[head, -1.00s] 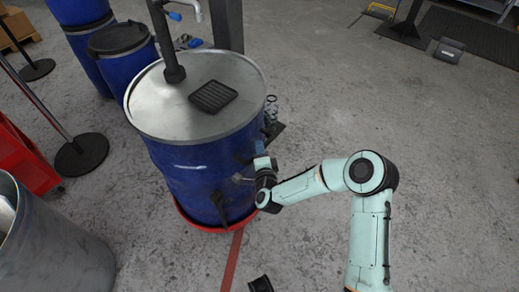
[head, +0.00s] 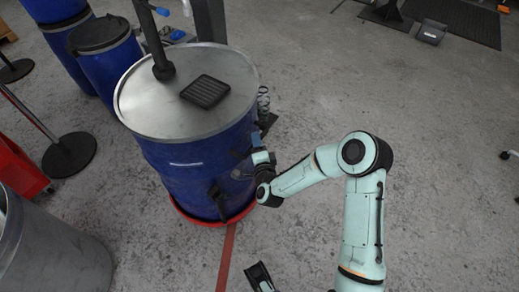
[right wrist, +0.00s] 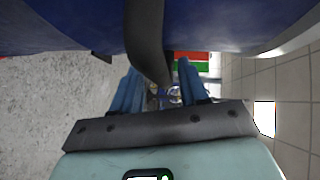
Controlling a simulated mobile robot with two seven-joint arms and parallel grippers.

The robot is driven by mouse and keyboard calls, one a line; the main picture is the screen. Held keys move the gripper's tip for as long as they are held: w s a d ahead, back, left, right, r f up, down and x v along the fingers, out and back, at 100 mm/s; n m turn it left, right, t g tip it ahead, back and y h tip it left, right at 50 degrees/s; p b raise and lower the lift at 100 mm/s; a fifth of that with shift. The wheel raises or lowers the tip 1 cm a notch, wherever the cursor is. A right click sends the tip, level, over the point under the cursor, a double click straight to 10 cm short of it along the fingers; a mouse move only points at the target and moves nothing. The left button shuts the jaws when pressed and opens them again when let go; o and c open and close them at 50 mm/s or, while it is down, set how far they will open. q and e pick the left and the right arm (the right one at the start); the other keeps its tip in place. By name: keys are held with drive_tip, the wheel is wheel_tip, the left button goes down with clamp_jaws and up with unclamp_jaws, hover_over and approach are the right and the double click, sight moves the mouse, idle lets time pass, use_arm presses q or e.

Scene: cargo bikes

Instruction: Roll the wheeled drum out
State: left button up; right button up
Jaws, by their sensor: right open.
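The wheeled drum (head: 190,170) is blue, with a grey metal lid (head: 145,100), and stands upright on a red base (head: 183,213). A dark hose-like part (head: 217,203) runs down its side. My right gripper (head: 259,158) is at the drum's right side in the head view. In the right wrist view its two blue fingers (right wrist: 158,90) are apart, and a dark curved bar (right wrist: 148,40) on the drum passes between them without being clamped. A dark piece with some teal at the bottom edge of the head view may be my left gripper; its jaws cannot be made out.
Smaller blue drums (head: 108,65) stand behind left. A round-based post (head: 70,155), a red container (head: 18,170) and a grey metal barrel (head: 55,250) crowd the left. A post (head: 207,20) rises behind the drum. The floor to the right is largely clear.

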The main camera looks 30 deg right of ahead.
use_arm(q)
drive_tip(key=shift+g+h, duration=0.3)
drive_tip(key=shift+g, duration=0.5)
drive_tip(key=s+r+p, duration=0.1)
drive_tip(key=s+d+r+p, duration=0.1)
drive_tip(key=s, duration=0.1)
drive_tip(key=s+d+r, duration=0.1)
drive_tip(key=shift+s+r+p, duration=0.2)
drive_tip(key=shift+r+p, duration=0.05)
drive_tip(key=shift+p, duration=0.15)
use_arm(e)
drive_tip(key=v, duration=1.3)
drive_tip(key=shift+s, duration=0.1)
